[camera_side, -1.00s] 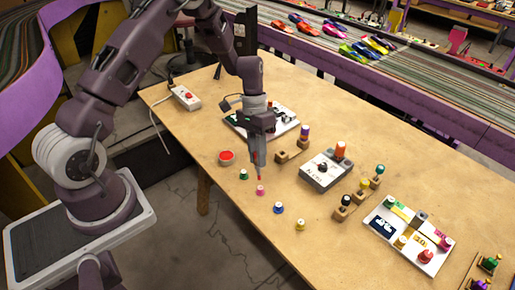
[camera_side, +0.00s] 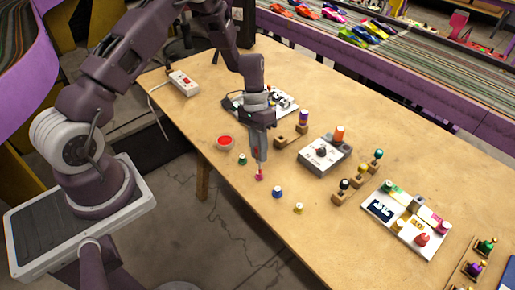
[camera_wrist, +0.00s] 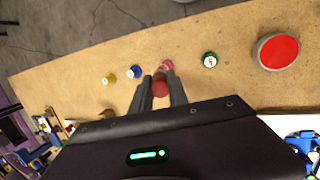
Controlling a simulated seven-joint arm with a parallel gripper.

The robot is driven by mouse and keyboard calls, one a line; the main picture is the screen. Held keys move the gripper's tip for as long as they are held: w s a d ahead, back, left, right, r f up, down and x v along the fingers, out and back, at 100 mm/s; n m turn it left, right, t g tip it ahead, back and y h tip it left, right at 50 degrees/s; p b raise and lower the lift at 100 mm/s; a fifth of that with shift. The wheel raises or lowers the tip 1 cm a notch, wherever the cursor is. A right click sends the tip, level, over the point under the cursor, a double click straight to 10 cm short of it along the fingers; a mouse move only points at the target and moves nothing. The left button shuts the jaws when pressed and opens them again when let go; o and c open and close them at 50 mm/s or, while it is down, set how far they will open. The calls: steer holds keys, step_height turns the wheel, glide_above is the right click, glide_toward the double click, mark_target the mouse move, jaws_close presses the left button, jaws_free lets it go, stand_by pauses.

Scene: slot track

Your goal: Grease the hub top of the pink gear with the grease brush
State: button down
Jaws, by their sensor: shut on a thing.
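The pink gear (camera_side: 259,175) stands on the table near its front edge, in a loose row with other gears. My gripper (camera_side: 260,160) is right above it, pointing down and shut on the grease brush. In the wrist view the brush (camera_wrist: 160,86) shows as a red round end between the two fingers, and the pink gear (camera_wrist: 167,66) is just beyond it, partly hidden. The brush's lower tip is at or just above the gear's top; I cannot tell whether they touch. A round dish of red grease (camera_side: 225,141) stands to the left.
A green gear (camera_side: 242,159) stands left of the pink one; a blue gear (camera_side: 277,191) and a yellow gear (camera_side: 298,208) stand right. A grey box with a knob (camera_side: 324,154) and wooden holders (camera_side: 340,198) are further right.

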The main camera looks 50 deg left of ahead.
steer(key=shift+a, duration=0.65)
steer(key=shift+d, duration=0.55)
steer(key=shift+a+f, duration=0.1)
steer(key=shift+a, duration=0.35)
steer(key=shift+r, duration=4.15)
